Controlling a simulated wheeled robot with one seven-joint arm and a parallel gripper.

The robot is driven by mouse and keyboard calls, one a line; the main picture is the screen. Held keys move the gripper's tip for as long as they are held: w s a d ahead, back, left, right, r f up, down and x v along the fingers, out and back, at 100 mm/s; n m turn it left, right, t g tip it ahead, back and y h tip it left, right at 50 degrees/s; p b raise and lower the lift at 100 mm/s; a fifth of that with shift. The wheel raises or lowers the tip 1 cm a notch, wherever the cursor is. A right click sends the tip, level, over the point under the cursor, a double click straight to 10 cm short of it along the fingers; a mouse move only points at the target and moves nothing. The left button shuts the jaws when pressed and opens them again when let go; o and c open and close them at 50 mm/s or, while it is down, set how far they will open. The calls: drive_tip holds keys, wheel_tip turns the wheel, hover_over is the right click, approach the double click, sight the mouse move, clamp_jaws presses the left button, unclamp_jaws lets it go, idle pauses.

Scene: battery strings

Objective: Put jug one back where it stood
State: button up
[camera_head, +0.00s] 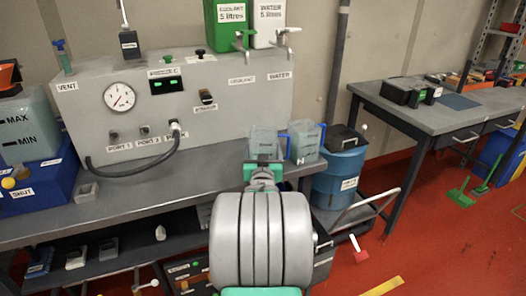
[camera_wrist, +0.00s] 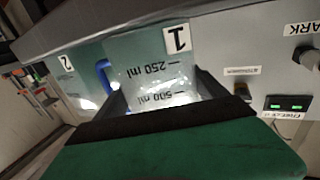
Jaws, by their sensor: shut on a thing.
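Jug one (camera_wrist: 150,70) is a clear greenish jug with a "1" label and 250 ml and 500 ml marks, inverted in the wrist view. In the head view, jug one (camera_head: 265,140) is upright at the bench's right end, its blue handle on the right. My gripper (camera_head: 263,166) is in front of it; in the wrist view my gripper (camera_wrist: 163,92) has its dark fingers shut on it. I cannot tell whether its base touches the bench; my arm hides it.
Jug two (camera_head: 306,142) stands close to the right of jug one; its "2" label shows in the wrist view (camera_wrist: 67,63). The grey test panel (camera_head: 215,115) rises behind. Coolant and water taps (camera_head: 243,40) are above. A blue drum (camera_head: 339,175) stands right of the bench.

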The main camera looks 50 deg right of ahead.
drive_tip(key=shift+f+b, duration=0.1)
drive_tip(key=shift+b, duration=0.2)
drive_tip(key=o, duration=1.8)
